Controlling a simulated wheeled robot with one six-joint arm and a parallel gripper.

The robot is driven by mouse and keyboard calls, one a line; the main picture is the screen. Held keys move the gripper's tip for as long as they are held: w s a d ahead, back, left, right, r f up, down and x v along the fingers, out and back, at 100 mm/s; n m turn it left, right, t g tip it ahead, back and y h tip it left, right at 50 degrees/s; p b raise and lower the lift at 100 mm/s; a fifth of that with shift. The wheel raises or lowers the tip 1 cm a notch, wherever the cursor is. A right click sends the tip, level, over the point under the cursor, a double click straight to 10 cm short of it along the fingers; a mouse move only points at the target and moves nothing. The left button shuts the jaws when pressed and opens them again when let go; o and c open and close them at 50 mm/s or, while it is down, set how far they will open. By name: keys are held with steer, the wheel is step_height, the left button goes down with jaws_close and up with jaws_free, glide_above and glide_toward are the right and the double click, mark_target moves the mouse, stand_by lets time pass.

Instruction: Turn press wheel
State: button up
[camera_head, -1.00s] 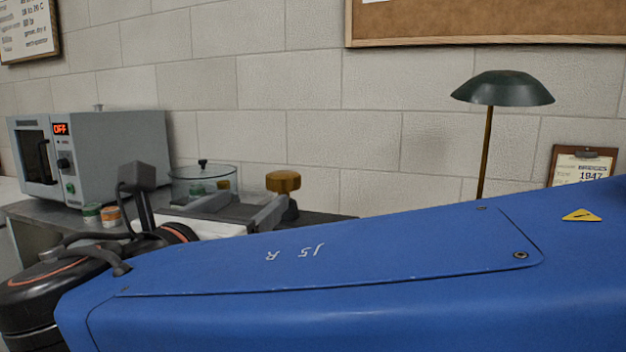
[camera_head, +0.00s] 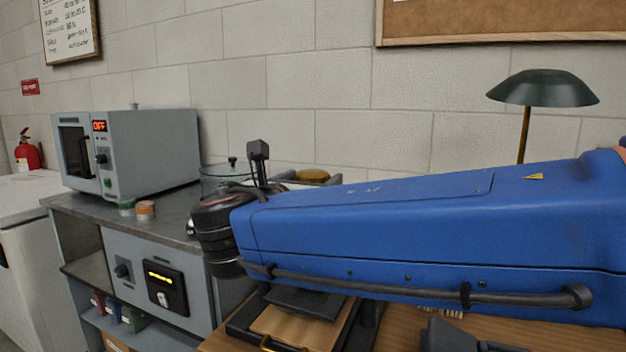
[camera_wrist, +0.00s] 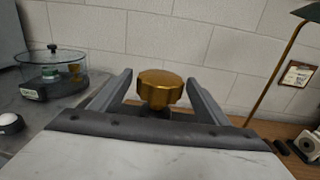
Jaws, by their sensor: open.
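The press wheel (camera_wrist: 160,86) appears to be the lobed brass knob on a short dark stem. In the wrist view it stands upright in the middle, between the two grey fingers of my gripper (camera_wrist: 159,77). My gripper is open, with a finger on each side and a visible gap to the wheel on both sides. I cannot tell how far along the fingers the wheel lies. In the head view only the top of the wheel (camera_head: 312,175) shows above my blue arm. The arm hides its stem and most of my gripper there.
A glass vessel with a lid (camera_wrist: 51,74) stands left of my gripper. A grey oven (camera_head: 140,150) showing "OFF" and two small jars stand on the bench (camera_head: 85,203). A green lamp (camera_head: 540,90) stands right. The block wall (camera_head: 340,100) is close behind.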

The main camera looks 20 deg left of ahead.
steer(key=shift+w, duration=0.5)
steer(key=c, duration=1)
steer(key=shift+m+h, duration=0.7)
steer(key=shift+h, duration=0.4)
steer(key=shift+c, duration=0.2)
steer(key=shift+m+g+h, duration=0.4)
steer(key=shift+m+h, duration=0.6)
steer(key=shift+h, duration=0.5)
